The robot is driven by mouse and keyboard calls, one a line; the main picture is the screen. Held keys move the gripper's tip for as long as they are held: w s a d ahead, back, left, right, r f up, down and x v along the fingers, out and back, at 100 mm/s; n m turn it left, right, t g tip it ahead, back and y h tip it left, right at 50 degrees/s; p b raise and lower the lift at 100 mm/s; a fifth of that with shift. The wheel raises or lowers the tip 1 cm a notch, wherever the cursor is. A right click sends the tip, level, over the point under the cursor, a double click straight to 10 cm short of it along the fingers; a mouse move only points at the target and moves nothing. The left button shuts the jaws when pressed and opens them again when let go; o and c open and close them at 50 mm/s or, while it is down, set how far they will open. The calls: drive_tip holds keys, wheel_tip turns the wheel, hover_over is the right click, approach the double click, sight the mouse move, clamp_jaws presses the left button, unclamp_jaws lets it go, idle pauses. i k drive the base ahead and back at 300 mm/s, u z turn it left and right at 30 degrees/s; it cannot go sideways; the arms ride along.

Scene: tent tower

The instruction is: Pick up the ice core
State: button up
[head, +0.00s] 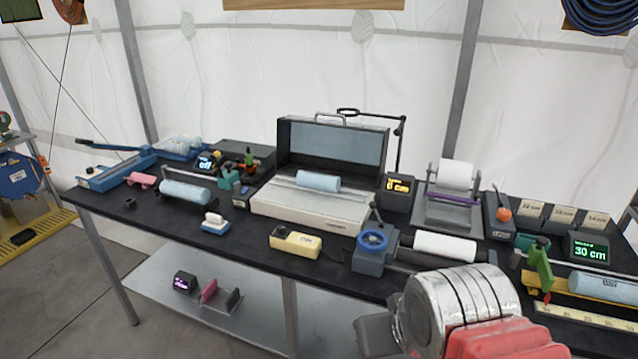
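Several pale blue cylinders look like ice cores. One ice core (318,181) lies in the open case-like device at the middle of the bench. A second ice core (185,193) lies on a dark cradle at the left. A third ice core (600,285) lies at the right end by a yellow ruler and a green clamp, cut off by the picture's edge. I cannot tell which one the task means. A silver and red part of my arm fills the lower right, in front of the bench's front edge. My gripper's fingers cannot be made out.
The black bench (235,245) is crowded. A grey vise with a blue ring (373,243), a yellow box (296,242) and a white roll (445,247) stand near its front. A roll dispenser (455,205) and a "30 cm" display (588,248) stand at right. A lower shelf (255,310) holds small items.

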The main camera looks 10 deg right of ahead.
sight(306, 178)
drive_tip(key=u, duration=0.45)
drive_tip(key=i, duration=1.25)
drive_tip(key=u, duration=0.15)
